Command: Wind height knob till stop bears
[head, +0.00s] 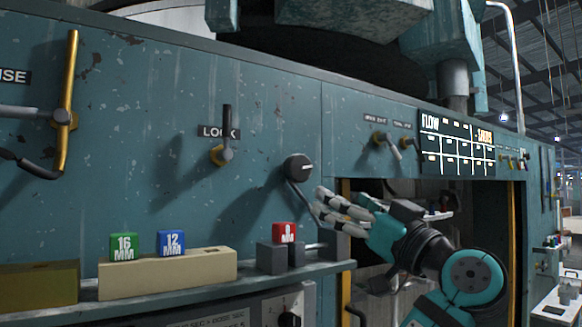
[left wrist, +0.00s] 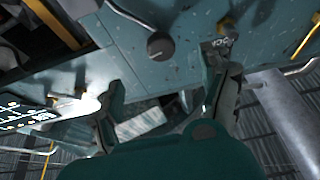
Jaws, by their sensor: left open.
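A round dark knob (head: 298,167) with a pale pointer mark sits on the teal panel, left of the opening. It also shows in the left wrist view (left wrist: 160,46). No label on it is readable, so I cannot tell if it is the height knob. My left gripper (head: 322,204) is open, with its pale fingertips just below and right of the knob. In the left wrist view the open fingers (left wrist: 166,92) point towards the panel, with the knob beyond their tips, apparently apart from it. I cannot make out the stop. My right gripper is not in view.
A LOCK lever (head: 222,150) is left of the knob. Below, a shelf (head: 190,288) carries a green 16 MM block (head: 124,247), a blue 12 MM block (head: 171,244) and a red block (head: 284,232). A lit FLOW display (head: 456,150) is at right, above the dark opening.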

